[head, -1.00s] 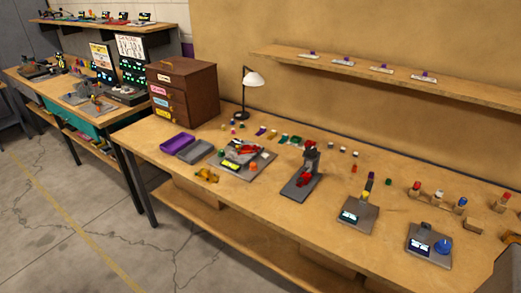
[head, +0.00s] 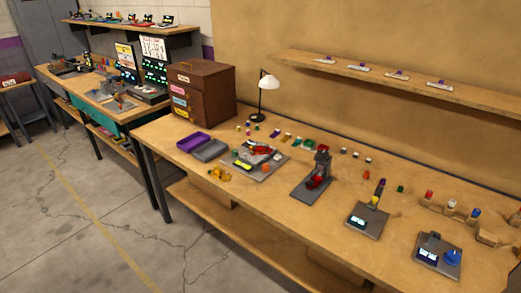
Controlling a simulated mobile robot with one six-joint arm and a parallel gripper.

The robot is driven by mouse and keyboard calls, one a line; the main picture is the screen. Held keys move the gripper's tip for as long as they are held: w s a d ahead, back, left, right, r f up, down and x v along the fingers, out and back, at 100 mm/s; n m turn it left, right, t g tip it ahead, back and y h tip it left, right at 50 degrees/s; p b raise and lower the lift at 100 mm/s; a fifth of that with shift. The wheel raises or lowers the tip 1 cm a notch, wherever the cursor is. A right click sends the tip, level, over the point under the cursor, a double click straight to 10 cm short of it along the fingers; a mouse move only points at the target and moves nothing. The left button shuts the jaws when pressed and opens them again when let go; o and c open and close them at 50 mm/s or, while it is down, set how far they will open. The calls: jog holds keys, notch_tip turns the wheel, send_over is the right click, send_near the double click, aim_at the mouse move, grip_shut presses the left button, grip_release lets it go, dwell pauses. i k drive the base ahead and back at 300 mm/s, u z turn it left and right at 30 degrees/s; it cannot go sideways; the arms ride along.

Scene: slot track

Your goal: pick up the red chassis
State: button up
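A red car-like piece (head: 317,181) sits on the dark grey stand (head: 308,189) in the middle of the workbench. Another red piece (head: 260,150) lies on a grey board (head: 270,169) to its left, among black, yellow and orange parts. Both are small in the head view, so I cannot tell for sure which is the red chassis. My gripper is not in view.
A purple tray (head: 193,141) and a grey tray (head: 210,150) lie at the bench's left, by a brown drawer cabinet (head: 202,93) and a lamp (head: 268,82). Two small devices with screens (head: 366,221) (head: 437,255) stand right. Floor at left is clear.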

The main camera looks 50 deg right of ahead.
aim_at(259, 150)
jog(key=u, duration=0.05)
jog(key=i, duration=0.9)
jog(key=z, duration=0.05)
